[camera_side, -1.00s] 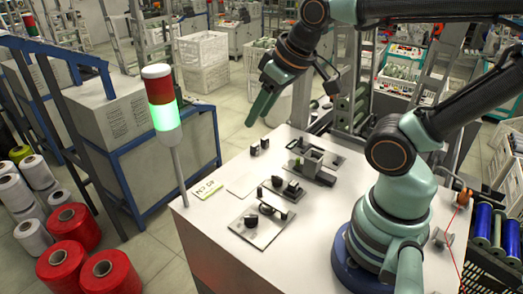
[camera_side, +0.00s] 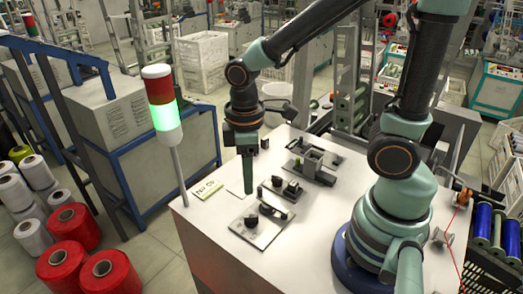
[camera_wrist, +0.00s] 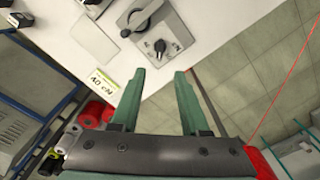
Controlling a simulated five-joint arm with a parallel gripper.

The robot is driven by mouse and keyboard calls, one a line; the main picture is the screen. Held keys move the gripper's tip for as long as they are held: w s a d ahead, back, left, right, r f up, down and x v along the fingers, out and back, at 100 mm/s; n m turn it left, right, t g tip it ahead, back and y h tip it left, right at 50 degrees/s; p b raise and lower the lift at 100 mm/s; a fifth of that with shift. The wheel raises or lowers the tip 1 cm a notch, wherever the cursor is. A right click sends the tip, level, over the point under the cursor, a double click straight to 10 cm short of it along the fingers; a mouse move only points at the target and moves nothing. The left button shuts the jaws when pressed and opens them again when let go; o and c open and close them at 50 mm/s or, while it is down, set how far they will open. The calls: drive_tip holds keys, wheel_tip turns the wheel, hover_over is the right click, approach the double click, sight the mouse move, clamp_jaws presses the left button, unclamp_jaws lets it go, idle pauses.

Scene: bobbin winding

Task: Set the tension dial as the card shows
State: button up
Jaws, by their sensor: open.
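The tension dial is a black knob (camera_wrist: 160,46) on a grey metal plate (camera_wrist: 182,28), with dark marks on the plate beside it. In the side view the knob (camera_side: 251,220) and its plate (camera_side: 270,237) lie at the front of the white table. The card (camera_wrist: 102,84), white with a yellow-green edge, appears to read "40 cN"; it also shows in the side view (camera_side: 207,188) at the table's left edge. My gripper (camera_wrist: 158,74) is open and empty, fingers pointing down. In the side view my gripper (camera_side: 248,191) hangs behind the knob, apart from it.
A second plate with black parts (camera_side: 283,187) lies just behind the dial plate. A larger fixture (camera_side: 316,160) stands farther back. A signal tower (camera_side: 162,105), lit green, rises at the table's left corner. A blank pale sheet (camera_wrist: 94,40) lies flat beside the card.

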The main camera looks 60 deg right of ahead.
sight(249, 216)
wheel_tip(249, 216, down, 12)
drive_tip(key=shift+r, duration=0.2)
idle(0.4)
clamp_jaws()
